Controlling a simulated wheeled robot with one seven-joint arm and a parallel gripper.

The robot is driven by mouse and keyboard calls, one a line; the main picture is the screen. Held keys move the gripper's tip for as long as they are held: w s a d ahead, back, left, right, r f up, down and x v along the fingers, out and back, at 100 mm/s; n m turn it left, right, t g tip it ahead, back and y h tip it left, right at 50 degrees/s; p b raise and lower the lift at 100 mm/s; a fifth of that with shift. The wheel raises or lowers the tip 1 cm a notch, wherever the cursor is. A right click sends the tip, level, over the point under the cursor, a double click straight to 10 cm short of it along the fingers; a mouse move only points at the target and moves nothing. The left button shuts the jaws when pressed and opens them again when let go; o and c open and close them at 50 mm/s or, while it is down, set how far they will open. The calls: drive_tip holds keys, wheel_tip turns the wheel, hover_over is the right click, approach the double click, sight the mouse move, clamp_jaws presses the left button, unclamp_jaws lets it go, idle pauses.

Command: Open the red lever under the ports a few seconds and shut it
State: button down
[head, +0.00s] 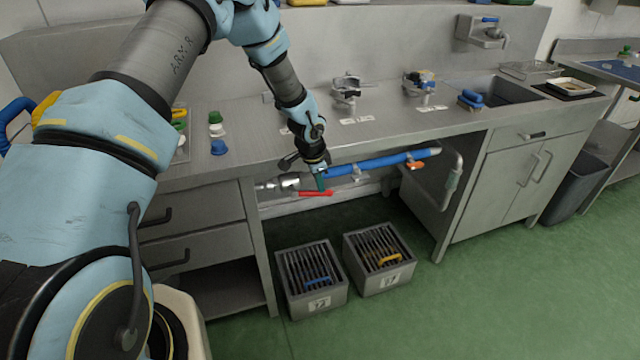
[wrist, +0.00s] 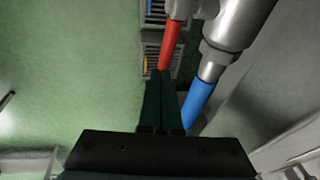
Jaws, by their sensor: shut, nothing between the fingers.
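The red lever (head: 316,193) sits under the worktop at the metal valve (head: 289,182), at the left end of the blue pipe (head: 375,164). The lever looks roughly in line with the pipe; its exact angle is hard to tell. In the wrist view the lever (wrist: 171,42) reaches down toward my fingertips, beside the valve (wrist: 235,28) and blue pipe (wrist: 198,100). My gripper (head: 320,183) is shut and empty, with its fingers (wrist: 162,90) close to the lever's free end. I cannot tell whether they touch it.
The worktop edge (head: 370,148) lies just above my gripper. A smaller orange handle (head: 415,165) is farther right on the pipe. Two grated crates (head: 312,300) (head: 380,283) stand on the floor below. Drawers (head: 195,228) are at left, a cabinet (head: 505,185) at right.

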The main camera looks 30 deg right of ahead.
drive_tip(key=shift+d+f+y+b, duration=0.1)
drive_tip(key=shift+f+y+b, duration=0.1)
drive_tip(key=shift+y+b, duration=0.15)
